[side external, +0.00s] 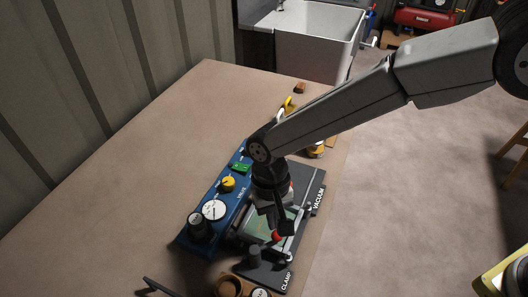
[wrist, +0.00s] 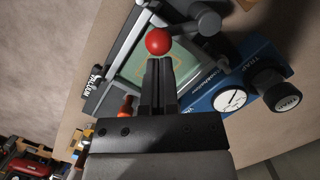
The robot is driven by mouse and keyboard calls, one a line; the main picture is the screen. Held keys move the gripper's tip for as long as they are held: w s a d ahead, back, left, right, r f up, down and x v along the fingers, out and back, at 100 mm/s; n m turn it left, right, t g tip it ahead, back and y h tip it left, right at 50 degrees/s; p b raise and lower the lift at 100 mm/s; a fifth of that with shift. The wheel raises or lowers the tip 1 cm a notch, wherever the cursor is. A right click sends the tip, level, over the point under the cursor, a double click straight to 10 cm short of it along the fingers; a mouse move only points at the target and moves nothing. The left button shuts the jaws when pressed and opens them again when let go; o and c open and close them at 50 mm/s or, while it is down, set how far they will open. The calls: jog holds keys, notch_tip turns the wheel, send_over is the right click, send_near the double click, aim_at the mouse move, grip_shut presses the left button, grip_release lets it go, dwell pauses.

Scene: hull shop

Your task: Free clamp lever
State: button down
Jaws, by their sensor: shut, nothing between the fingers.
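The clamp lever's red ball knob (wrist: 158,41) shows in the wrist view right at the tips of my gripper (wrist: 160,62). In the side view the red knob (side external: 276,236) is just below my gripper (side external: 281,228), at the front of the clamp fixture. My gripper is shut with nothing between its fingers. Whether the fingertips touch the knob I cannot tell. The dark fixture plate (side external: 257,275) carries the labels CLAMP and VACUUM and holds a green panel (side external: 257,226) in a frame. My gripper and wrist hide part of the fixture in the side view.
A blue control box (side external: 190,241) with a gauge, a yellow knob and a green switch stands left of the fixture. A round wooden item (side external: 228,286) lies at the front. The workbench (side external: 130,170) is bare to the left. A white sink (side external: 315,50) is behind.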

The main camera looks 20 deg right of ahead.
jog(key=m, duration=0.1)
jog(key=s+m, duration=0.1)
jog(key=m, duration=0.1)
jog(key=shift+s+d+y, duration=0.2)
jog(key=shift+d+y, duration=0.1)
jog(key=shift+y, duration=0.1)
jog(key=m, duration=0.1)
jog(key=s+m, duration=0.1)
jog(key=m, duration=0.1)
jog(key=shift+s, duration=0.55)
jog(key=w+d+r, duration=0.3)
jog(key=w+r, duration=0.1)
jog(key=r, duration=0.7)
jog(key=shift+w+d, duration=0.2)
jog(key=shift+w, duration=0.1)
jog(key=shift+r, duration=0.1)
